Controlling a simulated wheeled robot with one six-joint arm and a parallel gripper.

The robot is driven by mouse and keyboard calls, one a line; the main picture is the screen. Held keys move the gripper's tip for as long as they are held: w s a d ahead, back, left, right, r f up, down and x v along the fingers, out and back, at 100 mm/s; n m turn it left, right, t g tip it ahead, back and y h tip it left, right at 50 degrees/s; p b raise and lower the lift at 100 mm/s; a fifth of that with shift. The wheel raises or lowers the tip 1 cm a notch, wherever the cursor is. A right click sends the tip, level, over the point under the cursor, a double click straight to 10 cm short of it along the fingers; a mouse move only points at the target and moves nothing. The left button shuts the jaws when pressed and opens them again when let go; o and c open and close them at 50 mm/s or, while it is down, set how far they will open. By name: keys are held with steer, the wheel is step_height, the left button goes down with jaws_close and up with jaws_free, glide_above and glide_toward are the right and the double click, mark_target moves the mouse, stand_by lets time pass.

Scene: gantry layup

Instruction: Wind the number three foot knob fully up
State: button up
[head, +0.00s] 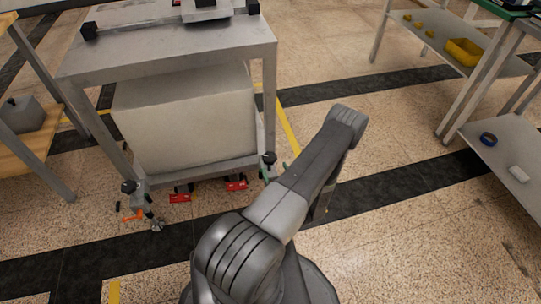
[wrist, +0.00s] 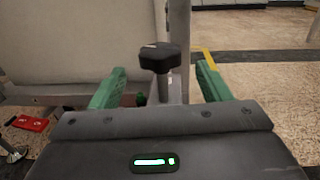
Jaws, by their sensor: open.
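A black lobed foot knob (wrist: 160,57) on an upright stem stands at the gantry's leg in the wrist view. It also shows at the near right corner of the frame in the head view (head: 268,158). My gripper (wrist: 160,84) is open, with one green finger on each side of the knob's line. The knob appears centred, at or just beyond the fingertips, with a gap on both sides. No contact shows. A second black knob (head: 128,187) stands at the near left corner. I cannot read any number on the knobs.
The grey gantry table (head: 170,58) holds a large pale block (head: 185,120) beneath its top. Red pieces (head: 236,185) lie low by the frame, and an orange piece (head: 132,216) lies near the left foot. A grey shelf (head: 505,155) stands at right.

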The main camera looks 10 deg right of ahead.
mark_target(267, 152)
steer(key=w, duration=0.5)
steer(key=w+a+b, duration=0.1)
steer(key=w, duration=0.2)
steer(key=shift+w, duration=0.35)
steer(key=c, duration=1)
